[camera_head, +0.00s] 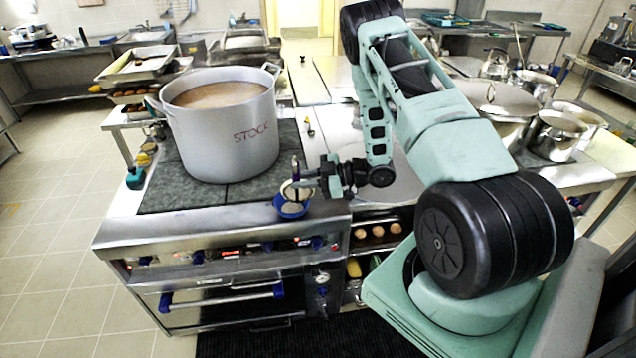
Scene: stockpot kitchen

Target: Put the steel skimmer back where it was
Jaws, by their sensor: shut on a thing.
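My gripper (305,181) is at the front right corner of the stove top, right of the big pot. It is shut on the steel skimmer (296,190), which shows small, with a pale round part and a thin dark upright piece above it. The skimmer is just above or in front of a small blue bowl (292,212) at the stove's front edge. I cannot tell whether they touch. My fingers partly hide the skimmer's grip. A large aluminium pot marked STOCK (225,150), full of brown liquid, stands on the dark stove top.
A teal bottle (136,178) stands by the stove's left edge. Several steel pots, one a lidded pot (497,100), crowd the counter at right. A steel counter (335,125) with bare room lies behind my gripper. Eggs (378,231) sit on a shelf below.

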